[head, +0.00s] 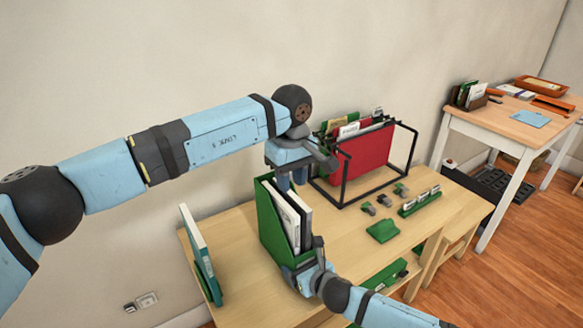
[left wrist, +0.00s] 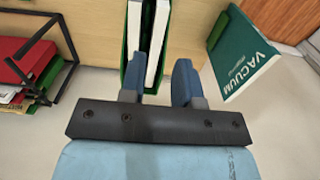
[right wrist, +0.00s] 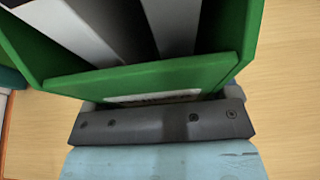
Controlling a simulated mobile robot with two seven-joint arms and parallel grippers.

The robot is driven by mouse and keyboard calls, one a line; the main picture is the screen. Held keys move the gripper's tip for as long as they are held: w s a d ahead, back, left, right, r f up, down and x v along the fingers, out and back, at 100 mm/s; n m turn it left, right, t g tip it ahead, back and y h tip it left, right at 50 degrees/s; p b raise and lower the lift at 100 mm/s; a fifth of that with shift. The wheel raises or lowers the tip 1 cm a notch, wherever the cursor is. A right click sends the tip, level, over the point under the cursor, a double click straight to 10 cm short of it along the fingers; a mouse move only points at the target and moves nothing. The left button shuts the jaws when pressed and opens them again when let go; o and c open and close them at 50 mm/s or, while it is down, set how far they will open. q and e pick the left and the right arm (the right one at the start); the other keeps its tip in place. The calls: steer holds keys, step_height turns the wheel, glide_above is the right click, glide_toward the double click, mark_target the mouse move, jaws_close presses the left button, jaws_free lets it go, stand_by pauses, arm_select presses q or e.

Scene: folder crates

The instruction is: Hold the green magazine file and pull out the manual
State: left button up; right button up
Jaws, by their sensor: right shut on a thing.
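The green magazine file (head: 271,228) stands upright on the wooden table, with white-edged manuals (head: 292,216) inside. They also show from above in the left wrist view (left wrist: 148,35). My right gripper (head: 303,272) is shut on the file's low front wall, which fills the right wrist view (right wrist: 150,82) with a white label partly hidden. My left gripper (head: 291,180) is open above the file's back end.
A teal manual marked VACUUM (left wrist: 245,55) stands at the table's left end. A black wire frame (head: 408,150) with a red folder (head: 362,155) stands behind to the right. Small grey clips and a green pad (head: 382,231) lie on the table. A second table (head: 530,122) is farther right.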

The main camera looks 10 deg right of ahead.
mark_target(291, 211)
arm_select(q)
step_height(291, 211, down, 9)
steer(key=shift+r, duration=0.1)
steer(key=shift+c, duration=0.4)
steer(key=c, duration=0.4)
jaws_close()
